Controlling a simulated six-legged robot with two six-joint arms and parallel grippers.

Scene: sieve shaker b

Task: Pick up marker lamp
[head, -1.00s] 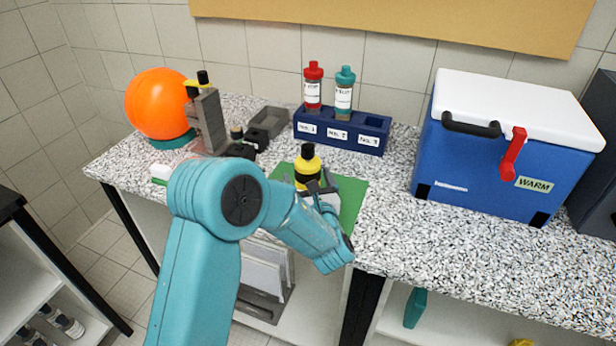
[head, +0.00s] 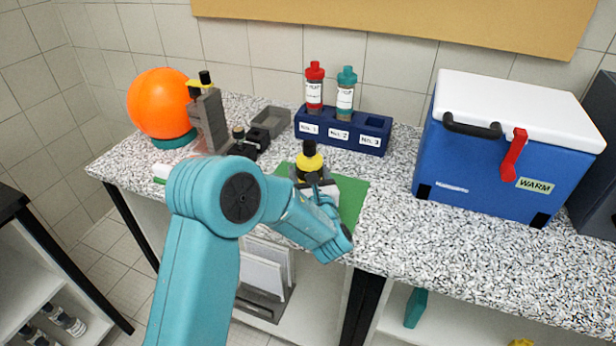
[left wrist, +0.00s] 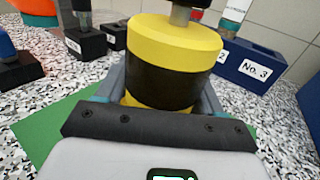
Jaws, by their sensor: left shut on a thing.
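A yellow and black cylinder with a dark top, which I take as the marker lamp (head: 310,161), stands upright over the green mat (head: 353,203). The left wrist view shows the marker lamp (left wrist: 172,62) close up, with a yellow upper part, a black band and a grey stem. My left gripper (head: 316,187) is shut on its lower part; the fingers (left wrist: 160,100) show on both sides of it. Its base is hidden behind the gripper, so I cannot tell whether it touches the mat. My right gripper is not in view.
A blue rack (head: 342,134) with red-capped (head: 314,90) and teal-capped (head: 345,92) bottles stands behind. A blue cool box (head: 500,150) is at the right. An orange ball (head: 160,103) and a grey device (head: 208,120) stand at the left. Speckled counter (head: 385,225) is clear between mat and box.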

